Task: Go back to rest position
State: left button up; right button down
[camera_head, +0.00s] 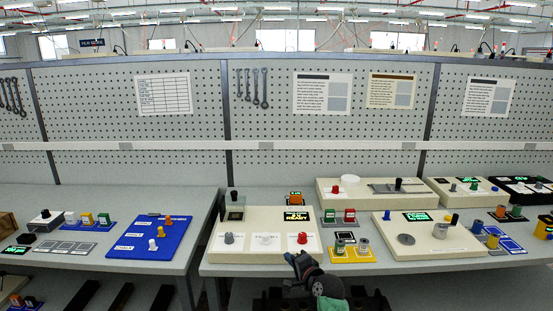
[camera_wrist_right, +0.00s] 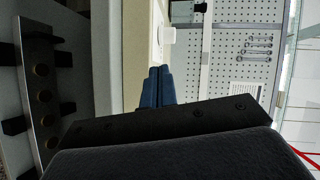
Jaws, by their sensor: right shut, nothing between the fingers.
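My right gripper (camera_head: 295,259) is at the bottom middle of the head view, just in front of the near edge of a cream panel (camera_head: 222,244). In the right wrist view its blue fingers (camera_wrist_right: 155,87) are together with nothing between them. My left gripper is not in view.
A second cream panel (camera_head: 460,249) with a metal cylinder (camera_head: 440,231) is to the right. A yellow tray (camera_head: 338,259) lies between the panels. A blue board (camera_head: 128,240) is on the left bench. A pegboard wall (camera_head: 300,133) closes off the back.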

jog(key=s+d+f+n+g+h, duration=0.2)
jog(key=s+d+f+n, duration=0.15)
jog(key=s+f, duration=0.55)
jog(key=s+d+f+n+g+h, duration=0.1)
jog(key=s+d+f+n+g, duration=0.4)
jog(key=s, duration=0.8)
jog(key=s+d+f+n+g+h, duration=0.1)
jog(key=s+d+h, duration=0.15)
jog(key=s, duration=0.65)
jog(key=s+d+f+n+g+h, duration=0.1)
jog(key=s+d, duration=0.2)
jog(key=s, duration=0.7)
jog(key=s+d+f+n+g+h, duration=0.1)
jog(key=s+d+n, duration=0.15)
jog(key=s, duration=0.65)
jog(key=s+a+f+g, duration=0.1)
jog(key=s+f, duration=0.1)
jog(key=f, duration=1.6)
jog(key=s+a+f+g, duration=0.1)
jog(key=s+a+f, duration=0.1)
jog(key=f, duration=1.6)
jog(key=shift+s+a+f+m+g, duration=0.25)
jog(key=shift+s+a+m+g, duration=0.05)
jog(key=shift+s+m, duration=0.1)
